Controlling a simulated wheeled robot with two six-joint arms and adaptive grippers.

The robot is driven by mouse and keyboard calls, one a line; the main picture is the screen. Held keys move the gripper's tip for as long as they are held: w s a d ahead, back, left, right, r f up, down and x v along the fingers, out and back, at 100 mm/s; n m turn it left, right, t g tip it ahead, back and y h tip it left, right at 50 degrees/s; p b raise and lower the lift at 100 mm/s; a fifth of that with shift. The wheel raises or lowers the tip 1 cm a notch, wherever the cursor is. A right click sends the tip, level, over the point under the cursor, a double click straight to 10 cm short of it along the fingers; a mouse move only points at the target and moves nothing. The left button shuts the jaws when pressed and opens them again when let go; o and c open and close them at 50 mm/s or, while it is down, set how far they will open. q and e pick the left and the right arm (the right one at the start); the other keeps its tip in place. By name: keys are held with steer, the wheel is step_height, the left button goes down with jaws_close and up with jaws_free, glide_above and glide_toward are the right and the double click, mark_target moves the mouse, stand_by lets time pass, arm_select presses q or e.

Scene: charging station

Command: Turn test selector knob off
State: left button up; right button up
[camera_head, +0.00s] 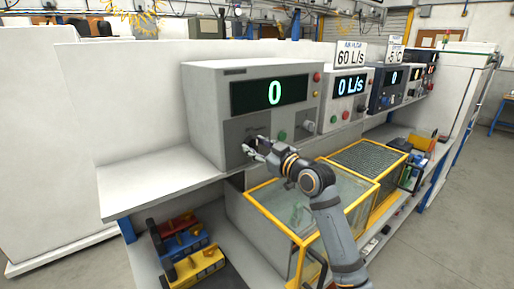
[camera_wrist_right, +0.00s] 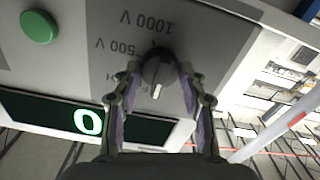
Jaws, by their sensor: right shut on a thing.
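The test selector knob (camera_wrist_right: 158,70) is a dark round knob with a pale pointer mark, on the front of a grey tester (camera_head: 205,120). In the right wrist view the pointer mark faces down, towards the display side. Printed labels "1000 V" and "500 V" sit above and to the left of the knob; another label is partly hidden behind a finger. My right gripper (camera_wrist_right: 160,92) is shut on the knob, one finger on each side. In the head view the right gripper (camera_head: 252,148) covers the knob. My left gripper is not in view.
The tester's display (camera_head: 270,93) reads a green 0. A green button (camera_head: 282,135) and a grey knob (camera_head: 308,126) are right of my gripper. A yellow-framed clear case (camera_head: 310,205) stands below my right arm. More instruments stand along the shelf to the right.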

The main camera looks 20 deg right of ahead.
steer(key=o, duration=1.1)
steer(key=shift+o, duration=0.2)
steer(key=shift+s+d, duration=0.15)
steer(key=shift+s, duration=0.1)
steer(key=v, duration=0.7)
